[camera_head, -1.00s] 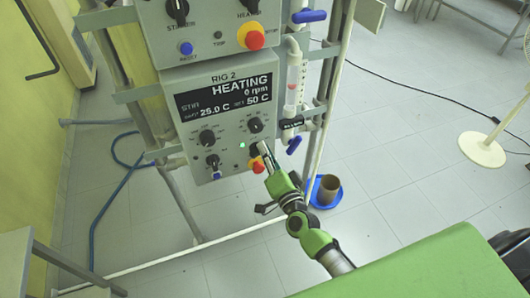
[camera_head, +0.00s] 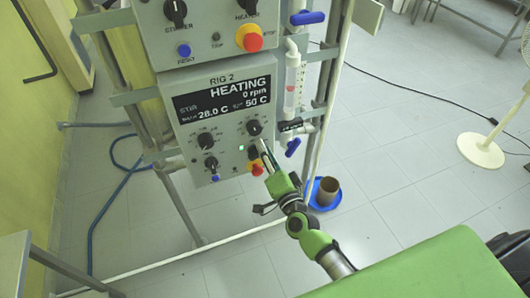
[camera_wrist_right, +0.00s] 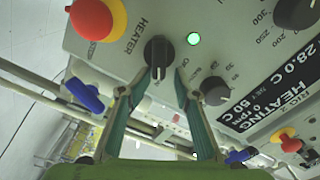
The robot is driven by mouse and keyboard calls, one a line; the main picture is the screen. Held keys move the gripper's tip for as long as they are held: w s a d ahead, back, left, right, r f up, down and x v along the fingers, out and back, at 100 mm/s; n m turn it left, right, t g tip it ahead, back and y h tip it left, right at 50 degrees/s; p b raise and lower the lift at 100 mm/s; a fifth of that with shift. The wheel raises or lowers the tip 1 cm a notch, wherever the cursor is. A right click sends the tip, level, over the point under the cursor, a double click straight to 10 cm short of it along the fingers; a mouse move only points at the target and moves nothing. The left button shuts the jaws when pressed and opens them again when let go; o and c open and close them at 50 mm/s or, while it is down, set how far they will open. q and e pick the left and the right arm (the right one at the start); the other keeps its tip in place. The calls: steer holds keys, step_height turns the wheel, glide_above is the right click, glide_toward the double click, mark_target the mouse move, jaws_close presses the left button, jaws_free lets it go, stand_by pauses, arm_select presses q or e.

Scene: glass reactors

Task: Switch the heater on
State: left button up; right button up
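The Rig 2 control box (camera_head: 190,140) hangs on the frame, with a display (camera_head: 222,98) reading HEATING, 0 rpm, 28.0 C and 50 C. A small green light (camera_head: 242,148) glows on its panel and also shows in the right wrist view (camera_wrist_right: 193,39). The black heater knob (camera_wrist_right: 158,52), labelled HEATER, has its white mark towards my fingers. My right gripper (camera_wrist_right: 161,78) is open, its fingertips apart in front of the knob; whether they touch it is unclear. In the head view my right gripper (camera_head: 265,150) partly covers the knob. My left gripper is not in view.
A red-and-yellow stop button (camera_wrist_right: 97,17) sits close beside the heater knob. Another control box (camera_head: 205,30) is above. Glassware with blue valves (camera_head: 293,147) stands to the right. A brown pot (camera_head: 327,190) in a blue dish is on the floor.

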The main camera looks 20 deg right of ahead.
steer(key=s, duration=1.2)
steer(key=shift+d, duration=0.15)
steer(key=shift+f, duration=0.15)
